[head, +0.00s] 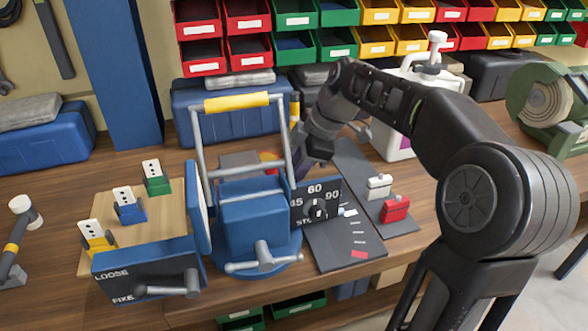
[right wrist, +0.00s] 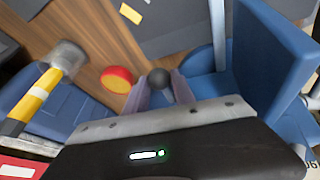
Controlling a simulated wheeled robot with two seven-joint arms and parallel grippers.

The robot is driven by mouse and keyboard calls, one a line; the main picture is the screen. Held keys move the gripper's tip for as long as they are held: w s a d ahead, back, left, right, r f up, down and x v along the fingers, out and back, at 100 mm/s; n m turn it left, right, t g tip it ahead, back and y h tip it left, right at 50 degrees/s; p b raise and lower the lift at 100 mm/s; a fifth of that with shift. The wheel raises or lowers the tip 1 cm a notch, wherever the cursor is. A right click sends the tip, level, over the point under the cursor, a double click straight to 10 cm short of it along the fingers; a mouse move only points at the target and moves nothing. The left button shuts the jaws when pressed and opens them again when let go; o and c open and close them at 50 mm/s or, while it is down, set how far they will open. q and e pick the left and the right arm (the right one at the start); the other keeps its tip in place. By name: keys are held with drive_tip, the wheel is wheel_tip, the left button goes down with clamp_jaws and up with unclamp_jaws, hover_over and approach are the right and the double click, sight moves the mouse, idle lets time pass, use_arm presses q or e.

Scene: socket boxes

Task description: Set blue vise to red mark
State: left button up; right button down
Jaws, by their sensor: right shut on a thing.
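The blue vise (head: 252,213) stands on the bench, with a grey frame and yellow top bar rising from it. In the right wrist view its blue body (right wrist: 268,50) fills the right side. A red mark (head: 359,254) lies at the near end of a dark plate with white ticks, right of the vise. My right gripper (head: 300,165) reaches behind the vise, its fingertips partly hidden. In the right wrist view my right gripper (right wrist: 160,88) is shut on a dark round knob (right wrist: 159,77); how the knob joins the vise is unclear. My left gripper is out of view.
A dial panel (head: 317,190) stands right of the vise. Small white (head: 379,186) and red (head: 396,208) blocks sit farther right. A wooden board (head: 150,228) with colored sockets lies left. A hammer (right wrist: 45,85) and red-yellow disc (right wrist: 117,79) are near my right gripper.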

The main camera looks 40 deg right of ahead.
sight(318, 186)
drive_tip(key=shift+s, duration=0.15)
drive_tip(key=shift+s+d+f+m+h+b, duration=0.1)
drive_tip(key=shift+s+d+m+h+b, duration=0.15)
drive_tip(key=shift+s+m+b, duration=0.5)
drive_tip(key=shift+s+m+h+b, duration=0.25)
drive_tip(key=shift+s+m+b, duration=0.3)
drive_tip(key=shift+s+b, duration=0.15)
drive_tip(key=shift+s+m+t+h+b, duration=0.4)
drive_tip(key=shift+s+m+b, duration=0.15)
drive_tip(key=shift+s+m, duration=0.55)
drive_tip(key=shift+s+m+h+b, duration=0.3)
drive_tip(key=shift+s+m, duration=0.2)
drive_tip(key=shift+s, duration=0.4)
drive_tip(key=c, duration=1.1)
unclamp_jaws()
drive_tip(key=shift+o, duration=0.2)
drive_tip(key=shift+r, duration=0.2)
